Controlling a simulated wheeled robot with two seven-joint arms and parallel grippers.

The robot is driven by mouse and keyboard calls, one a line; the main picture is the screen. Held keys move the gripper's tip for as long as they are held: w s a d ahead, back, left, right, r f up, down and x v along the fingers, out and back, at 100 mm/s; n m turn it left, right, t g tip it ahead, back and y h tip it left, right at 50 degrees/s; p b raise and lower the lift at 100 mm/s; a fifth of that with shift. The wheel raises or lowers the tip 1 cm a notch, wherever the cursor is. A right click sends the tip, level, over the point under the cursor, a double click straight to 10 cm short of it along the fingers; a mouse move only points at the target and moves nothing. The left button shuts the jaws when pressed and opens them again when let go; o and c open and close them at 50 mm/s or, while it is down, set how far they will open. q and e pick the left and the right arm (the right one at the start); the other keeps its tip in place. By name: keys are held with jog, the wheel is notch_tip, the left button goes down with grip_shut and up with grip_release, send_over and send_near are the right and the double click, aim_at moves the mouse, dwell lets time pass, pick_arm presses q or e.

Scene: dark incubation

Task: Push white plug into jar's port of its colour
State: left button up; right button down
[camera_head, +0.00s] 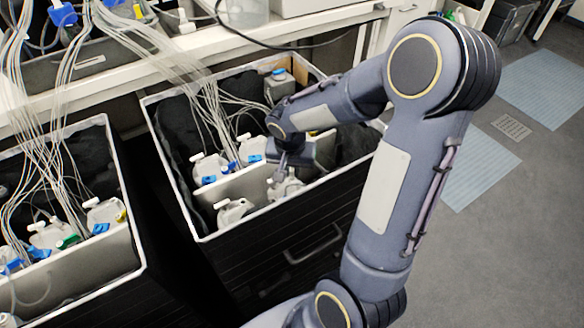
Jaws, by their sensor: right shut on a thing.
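My right gripper (281,173) reaches down into the right-hand black drawer. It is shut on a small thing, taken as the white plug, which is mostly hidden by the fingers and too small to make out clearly. A whitish jar (287,188) stands just below the fingertips. Its port and the port's colour cannot be made out, and I cannot tell whether plug and port touch. Other jars, one with a blue cap (208,170) and one at the front (233,211), stand to the left in the same drawer. My left gripper is not in view.
The right-hand drawer (196,236) has a pale raised rim and a light divider. Many thin tubes (212,118) hang into it from the bench. A grey box (279,86) sits at its back. Another drawer (75,292) with jars and tubes stands at left. Open floor lies right.

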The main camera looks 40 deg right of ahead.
jog(key=shift+f+b, duration=0.45)
jog(key=c, duration=1.4)
grip_release()
jog(key=shift+r, duration=0.1)
jog(key=r, duration=0.2)
jog(key=r+p, duration=0.1)
jog(key=r, duration=0.2)
jog(key=s+a+r+p, duration=0.1)
jog(key=r, duration=0.1)
jog(key=shift+r, duration=0.25)
